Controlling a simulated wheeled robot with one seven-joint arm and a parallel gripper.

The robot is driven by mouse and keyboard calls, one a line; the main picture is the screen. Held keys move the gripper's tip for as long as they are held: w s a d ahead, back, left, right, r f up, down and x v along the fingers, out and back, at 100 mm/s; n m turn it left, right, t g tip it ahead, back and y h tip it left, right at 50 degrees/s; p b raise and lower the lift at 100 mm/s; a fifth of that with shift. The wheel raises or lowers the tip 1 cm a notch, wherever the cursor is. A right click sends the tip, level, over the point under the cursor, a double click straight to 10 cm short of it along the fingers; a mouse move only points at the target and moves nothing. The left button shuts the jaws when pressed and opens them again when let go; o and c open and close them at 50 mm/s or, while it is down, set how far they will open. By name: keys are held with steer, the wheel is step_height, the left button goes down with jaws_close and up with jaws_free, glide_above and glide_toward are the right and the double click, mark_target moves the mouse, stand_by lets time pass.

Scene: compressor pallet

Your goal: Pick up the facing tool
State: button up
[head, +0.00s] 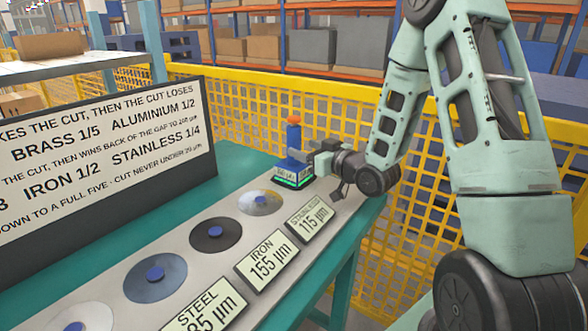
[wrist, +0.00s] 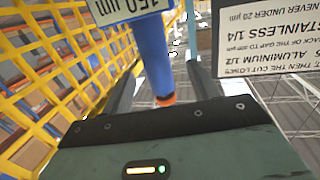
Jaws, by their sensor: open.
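The facing tool (head: 294,138) stands upright at the far end of the grey strip. It has a blue handle, an orange top and a dark base with a lit green edge. My gripper (head: 308,154) is at its right side, level with the handle. In the wrist view, the blue handle (wrist: 153,55) runs between the two spread fingers of my gripper (wrist: 160,72), its orange end towards the palm. The fingers are open; whether either touches the handle I cannot tell. A label on the tool reads about 150 µm in the wrist view.
Several round discs with blue centres, such as the dark one (head: 215,235), lie along the strip beside labels like the iron one (head: 267,260). A large sign (head: 100,165) stands at left. A yellow mesh fence (head: 250,125) runs close behind the teal bench (head: 235,165).

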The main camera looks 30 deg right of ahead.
mark_target(299, 144)
steer(key=shift+w+a+f+p, duration=0.1)
steer(key=shift+w+p, duration=0.1)
steer(key=shift+w, duration=1.25)
steer(key=shift+w+a+f+p, duration=0.1)
steer(key=shift+w+p, duration=0.1)
steer(key=shift+w, duration=1.25)
jaws_close()
steer(key=shift+r, duration=0.2)
